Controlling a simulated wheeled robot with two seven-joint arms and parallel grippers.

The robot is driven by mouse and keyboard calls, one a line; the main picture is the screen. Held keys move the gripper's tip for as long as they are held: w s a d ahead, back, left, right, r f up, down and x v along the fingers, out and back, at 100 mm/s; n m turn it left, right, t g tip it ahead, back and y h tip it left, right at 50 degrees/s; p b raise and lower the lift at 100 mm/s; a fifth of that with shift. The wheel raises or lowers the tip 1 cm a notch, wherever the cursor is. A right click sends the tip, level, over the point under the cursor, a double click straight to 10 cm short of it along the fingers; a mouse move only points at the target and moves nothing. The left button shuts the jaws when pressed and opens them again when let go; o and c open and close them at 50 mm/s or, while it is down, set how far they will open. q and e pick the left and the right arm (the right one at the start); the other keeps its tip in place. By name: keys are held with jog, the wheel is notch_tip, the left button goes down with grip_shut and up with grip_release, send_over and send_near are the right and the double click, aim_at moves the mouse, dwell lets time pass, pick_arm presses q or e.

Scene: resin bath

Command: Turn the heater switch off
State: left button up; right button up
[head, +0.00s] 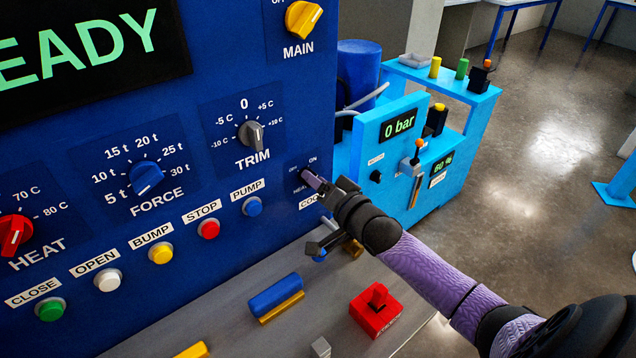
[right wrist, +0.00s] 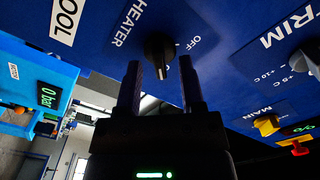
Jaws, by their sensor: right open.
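The heater switch is a small black knob (right wrist: 158,48) on the blue panel, between the words HEATER and OFF in the right wrist view. My right gripper (right wrist: 160,66) is open, with one finger on each side of the knob. I cannot tell whether either finger touches it. In the head view my right gripper (head: 313,181) reaches the panel's lower right and covers most of the switch; the OFF and ON marks show above it. The ON mark is hidden in the wrist view, and I cannot tell for sure which way the switch is set. My left gripper is not in view.
The grey TRIM knob (head: 251,134) and yellow MAIN knob (head: 302,18) are above the switch. The blue PUMP button (head: 252,206) is to its left.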

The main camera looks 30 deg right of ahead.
jog(key=shift+c, duration=0.3)
grip_shut()
jog(key=shift+r+n, duration=0.1)
jog(key=shift+n, duration=0.3)
jog(key=n+p, duration=0.1)
jog(key=n, duration=0.4)
jog(key=n+p, duration=0.1)
jog(key=n, duration=0.5)
jog(key=n+p, duration=0.2)
jog(key=n, duration=0.3)
jog(key=shift+a+n, duration=0.35)
jog(key=shift+n, duration=0.35)
